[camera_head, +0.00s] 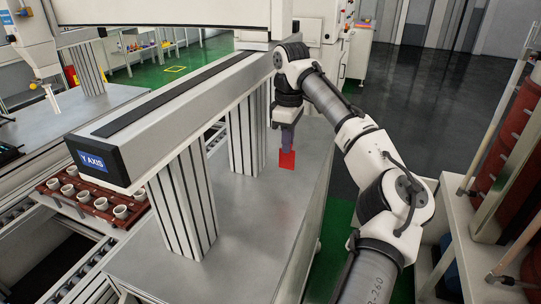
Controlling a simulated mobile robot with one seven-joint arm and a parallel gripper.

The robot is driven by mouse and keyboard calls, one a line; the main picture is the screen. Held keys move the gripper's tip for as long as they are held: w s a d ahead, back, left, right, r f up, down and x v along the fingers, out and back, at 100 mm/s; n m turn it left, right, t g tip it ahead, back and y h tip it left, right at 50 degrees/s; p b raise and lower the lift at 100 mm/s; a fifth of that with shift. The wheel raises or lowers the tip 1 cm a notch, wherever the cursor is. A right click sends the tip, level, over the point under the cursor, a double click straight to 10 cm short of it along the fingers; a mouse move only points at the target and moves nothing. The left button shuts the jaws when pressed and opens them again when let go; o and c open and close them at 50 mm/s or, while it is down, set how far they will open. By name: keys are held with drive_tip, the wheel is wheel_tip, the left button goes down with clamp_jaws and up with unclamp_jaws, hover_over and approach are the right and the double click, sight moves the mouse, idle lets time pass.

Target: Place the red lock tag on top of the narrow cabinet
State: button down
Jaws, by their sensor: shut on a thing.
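The red lock tag (287,161) is a small flat red piece that hangs at the tip of my gripper (287,147). My gripper points down and is shut on the tag, above or near the grey table's right part; I cannot tell the exact height. The fingers are small and partly hidden by the wrist. A pale narrow cabinet (357,60) stands at the back, behind my arm's elbow; I cannot tell for sure that it is the one named.
A gantry beam (185,105) marked "Y AXIS" stands on posts over the grey table (250,240), left of my gripper. A red-brown tray (75,185) with white pots is at left. A rack with red-brown cylinders (508,150) stands at right. Dark floor (420,100) is clear behind.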

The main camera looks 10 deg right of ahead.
drive_tip(key=shift+w+a+f+p, duration=0.5)
drive_tip(key=shift+a+f, duration=0.15)
drive_tip(key=shift+f, duration=0.5)
drive_tip(key=shift+w+a+f+p, duration=0.4)
drive_tip(key=shift+a+f, duration=0.3)
drive_tip(key=shift+f, duration=0.5)
drive_tip(key=shift+w+a+f+p, duration=0.4)
drive_tip(key=shift+a+f+p, duration=0.2)
drive_tip(key=shift+f, duration=0.55)
drive_tip(key=c, duration=1.9)
unclamp_jaws()
drive_tip(key=shift+f, duration=0.15)
drive_tip(key=o, duration=0.5)
drive_tip(key=shift+c, duration=0.2)
wheel_tip(320, 180, up, 8)
drive_tip(key=b, duration=0.1)
drive_tip(key=shift+b, duration=0.3)
